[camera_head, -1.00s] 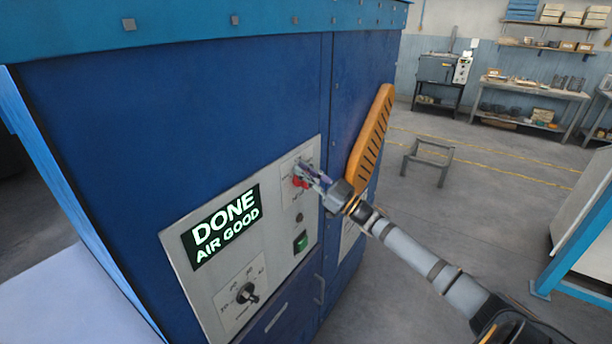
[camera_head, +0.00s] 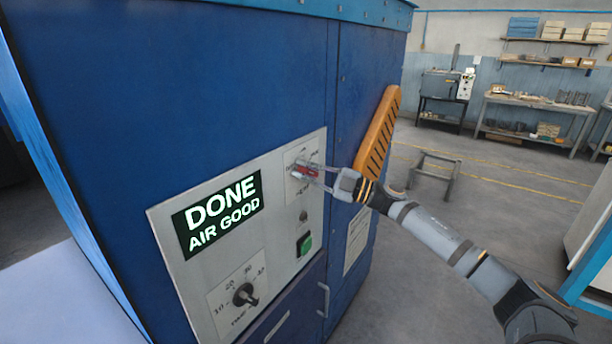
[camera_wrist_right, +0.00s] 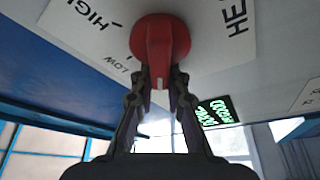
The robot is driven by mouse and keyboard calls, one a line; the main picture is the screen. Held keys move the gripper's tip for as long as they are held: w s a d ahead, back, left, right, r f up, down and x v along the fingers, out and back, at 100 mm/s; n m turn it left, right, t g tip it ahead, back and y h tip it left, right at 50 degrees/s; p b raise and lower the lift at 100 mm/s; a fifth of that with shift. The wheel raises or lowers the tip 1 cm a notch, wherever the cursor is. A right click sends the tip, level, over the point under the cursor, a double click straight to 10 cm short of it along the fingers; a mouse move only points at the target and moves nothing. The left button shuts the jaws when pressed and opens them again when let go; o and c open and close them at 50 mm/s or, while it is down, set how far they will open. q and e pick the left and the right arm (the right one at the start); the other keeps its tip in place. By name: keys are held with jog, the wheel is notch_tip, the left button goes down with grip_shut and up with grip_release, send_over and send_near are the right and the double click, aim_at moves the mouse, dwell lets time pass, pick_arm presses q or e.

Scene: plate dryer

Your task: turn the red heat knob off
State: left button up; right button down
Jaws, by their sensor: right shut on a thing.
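The red heat knob (camera_head: 304,172) is on the upper right of the grey control panel (camera_head: 285,215) on the blue dryer's front. My right gripper (camera_head: 312,174) reaches it from the right, one finger on each side. In the right wrist view the red knob (camera_wrist_right: 160,50) has its narrow grip between the fingertips of my right gripper (camera_wrist_right: 160,88), which is shut on it. Its white mark points down in that picture, away from the HIGH and LOW labels at left. The OFF label cannot be made out. My left gripper is not in view.
A lit screen (camera_head: 218,214) reads DONE, AIR GOOD. A black time knob (camera_head: 245,294) and a green button (camera_head: 305,244) are on the same panel. An orange slotted handle (camera_head: 378,135) stands out close above my right wrist. Open floor lies to the right.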

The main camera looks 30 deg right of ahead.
aim_at(290, 130)
jog(key=shift+f+n+g, duration=0.2)
jog(key=shift+n+g, duration=0.2)
jog(key=shift+n, duration=0.3)
jog(key=c, duration=1.3)
grip_release()
notch_tip(290, 130, up, 10)
jog(key=shift+w, duration=0.1)
jog(key=shift+d, duration=0.1)
